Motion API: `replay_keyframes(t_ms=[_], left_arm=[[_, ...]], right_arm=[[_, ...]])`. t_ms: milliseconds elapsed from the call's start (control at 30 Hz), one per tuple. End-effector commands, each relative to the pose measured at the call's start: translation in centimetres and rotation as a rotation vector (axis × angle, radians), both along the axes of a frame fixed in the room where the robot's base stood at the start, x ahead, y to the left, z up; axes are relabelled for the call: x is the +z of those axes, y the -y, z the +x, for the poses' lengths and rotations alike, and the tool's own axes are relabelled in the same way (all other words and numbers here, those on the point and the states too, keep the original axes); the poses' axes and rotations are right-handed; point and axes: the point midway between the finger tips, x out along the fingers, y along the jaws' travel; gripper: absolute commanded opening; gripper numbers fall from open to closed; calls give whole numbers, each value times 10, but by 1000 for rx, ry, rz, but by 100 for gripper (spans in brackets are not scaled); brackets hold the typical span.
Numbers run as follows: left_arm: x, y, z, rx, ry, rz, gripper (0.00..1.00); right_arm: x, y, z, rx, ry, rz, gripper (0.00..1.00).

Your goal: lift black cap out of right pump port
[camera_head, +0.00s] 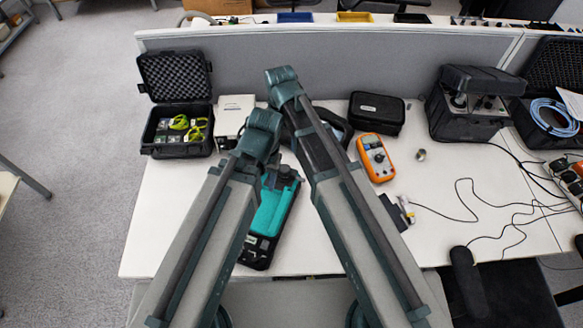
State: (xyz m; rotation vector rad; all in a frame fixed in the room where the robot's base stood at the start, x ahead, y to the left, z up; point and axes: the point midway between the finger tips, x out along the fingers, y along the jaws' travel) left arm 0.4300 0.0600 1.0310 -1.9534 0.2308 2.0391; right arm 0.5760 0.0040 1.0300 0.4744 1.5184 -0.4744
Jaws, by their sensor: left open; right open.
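I cannot make out the black cap or the right pump port. A teal and black device (272,208) lies on the table, partly covered by my arms, with small dark parts at its far end that are too small to tell apart. My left arm reaches up from the bottom left to a joint beside this device. My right arm crosses to its right and reaches farther back. Neither gripper's fingertips can be seen; the arm links hide what lies beyond them.
An open black case (180,150) with green items stands at the left, beside a white box (232,107). A black pouch (377,113), an orange meter (376,158) and a black box with knobs (468,103) are to the right. Loose cables cross the right side. A grey partition (370,60) closes the back.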

Motion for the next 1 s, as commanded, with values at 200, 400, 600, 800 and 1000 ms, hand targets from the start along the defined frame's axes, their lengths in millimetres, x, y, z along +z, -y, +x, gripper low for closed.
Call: replay_keyframes(t_ms=[200,400,600,800,1000], left_arm=[[-8,0,0,0,0,0,50],[-32,0,0,1,0,0,50],[-61,0,0,2,0,0,50],[-85,0,0,2,0,0,50],[-87,0,0,2,0,0,50]], right_arm=[[-8,0,0,-1,0,0,88],[-32,0,0,-2,0,0,88],[-61,0,-1,-2,0,0,88],[-85,1,-1,-3,0,0,88],[-87,1,-1,-3,0,0,88]])
